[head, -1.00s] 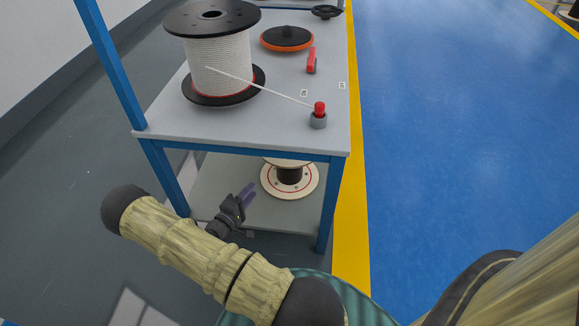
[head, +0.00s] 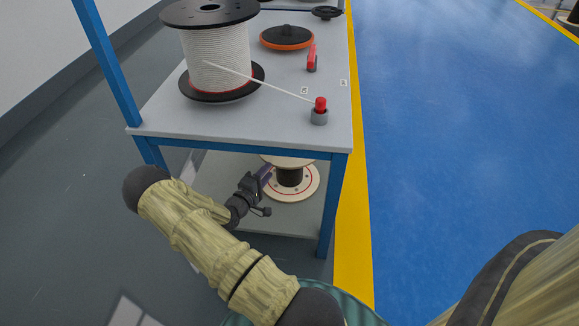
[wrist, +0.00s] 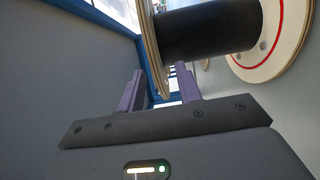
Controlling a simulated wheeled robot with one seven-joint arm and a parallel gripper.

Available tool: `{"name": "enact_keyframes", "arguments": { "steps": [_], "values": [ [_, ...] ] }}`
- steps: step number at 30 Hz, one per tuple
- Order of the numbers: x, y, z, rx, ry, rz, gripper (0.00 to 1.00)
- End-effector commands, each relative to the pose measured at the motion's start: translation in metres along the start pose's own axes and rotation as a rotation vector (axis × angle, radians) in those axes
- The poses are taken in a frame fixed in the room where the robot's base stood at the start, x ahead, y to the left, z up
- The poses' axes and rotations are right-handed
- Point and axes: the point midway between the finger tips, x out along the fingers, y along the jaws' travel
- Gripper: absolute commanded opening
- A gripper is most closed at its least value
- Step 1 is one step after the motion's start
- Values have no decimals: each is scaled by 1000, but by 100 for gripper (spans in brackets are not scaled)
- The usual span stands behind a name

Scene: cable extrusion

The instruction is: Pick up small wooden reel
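The small wooden reel (head: 290,180) stands on the lower shelf of the blue-framed table, with pale wooden flanges, a red ring and a dark core. The tabletop hides part of its upper flange. In the wrist view its dark core (wrist: 208,30) and the flanges on both sides show close ahead. My gripper (head: 264,172) is at the reel's left side in the head view. In the wrist view my gripper (wrist: 160,88) has its two purple fingers apart, with one flange edge reaching down near the gap between them. I cannot tell whether they touch it.
The lower shelf (head: 222,170) has free room left of the reel. The tabletop (head: 240,120) is close above, and blue table legs (head: 326,215) stand at the sides. A large white cable reel (head: 215,55) and a red-topped grey piece (head: 319,112) stand on top.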

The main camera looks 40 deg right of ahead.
Motion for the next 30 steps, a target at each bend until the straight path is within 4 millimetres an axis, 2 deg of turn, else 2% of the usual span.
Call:
{"name": "enact_keyframes", "arguments": {
  "steps": [4, 17, 30],
  "values": [
    [18, -2, 0, 1, 0, -1, 35],
    [23, 0, -1, 1, 0, 0, 35],
    [71, 5, -2, 2, -1, 0, 35]
  ]
}}
